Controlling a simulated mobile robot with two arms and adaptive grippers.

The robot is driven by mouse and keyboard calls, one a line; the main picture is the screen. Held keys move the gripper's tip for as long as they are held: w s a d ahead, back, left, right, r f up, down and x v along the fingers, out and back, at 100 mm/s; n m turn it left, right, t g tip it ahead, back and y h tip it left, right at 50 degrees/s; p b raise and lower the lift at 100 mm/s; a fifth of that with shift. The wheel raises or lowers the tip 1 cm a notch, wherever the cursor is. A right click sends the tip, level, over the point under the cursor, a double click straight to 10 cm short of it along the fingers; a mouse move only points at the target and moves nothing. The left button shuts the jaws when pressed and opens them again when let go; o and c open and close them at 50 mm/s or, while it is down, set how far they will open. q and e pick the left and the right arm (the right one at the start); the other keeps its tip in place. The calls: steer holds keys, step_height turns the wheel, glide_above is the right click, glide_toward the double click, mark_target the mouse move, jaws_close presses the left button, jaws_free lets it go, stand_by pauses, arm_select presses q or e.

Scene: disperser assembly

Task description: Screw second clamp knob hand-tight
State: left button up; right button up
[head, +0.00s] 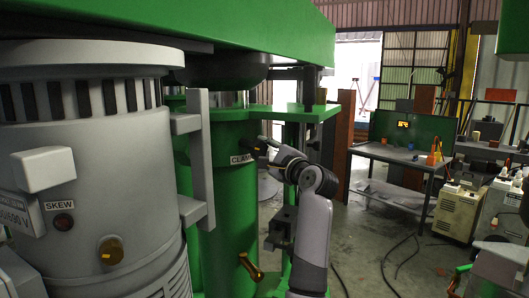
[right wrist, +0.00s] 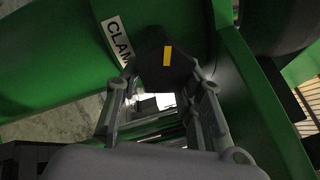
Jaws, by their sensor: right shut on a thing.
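The black clamp knob (right wrist: 168,60) with a yellow stripe sits against the green column, beside a white label reading CLAM, its end cut off or covered. My right gripper (right wrist: 164,84) is shut on the knob, with one finger on each side of it. In the head view my right gripper (head: 272,155) reaches from the lower right to the green column (head: 228,215), just right of the clamp label (head: 241,159). The knob there is small, dark and mostly hidden by the fingers. My left gripper is not in view.
A large grey motor housing (head: 95,195) with a brass knob (head: 110,250) fills the left. A brass-coloured handle (head: 251,266) sticks out low on the column. A green beam (head: 150,22) hangs overhead. A workbench (head: 400,155) stands at the back right, with open floor before it.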

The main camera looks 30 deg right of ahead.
steer(key=shift+w+a+f, duration=0.15)
steer(key=shift+f, duration=0.3)
steer(key=o, duration=0.8)
steer(key=shift+c, duration=0.2)
steer(key=o, duration=0.5)
steer(key=shift+a+r, duration=0.1)
steer(key=shift+r, duration=0.25)
steer(key=shift+s, duration=0.2)
steer(key=s, duration=0.7)
steer(key=s+f, duration=0.1)
steer(key=s, duration=0.3)
steer(key=shift+s+a, duration=0.2)
steer(key=shift+s, duration=0.15)
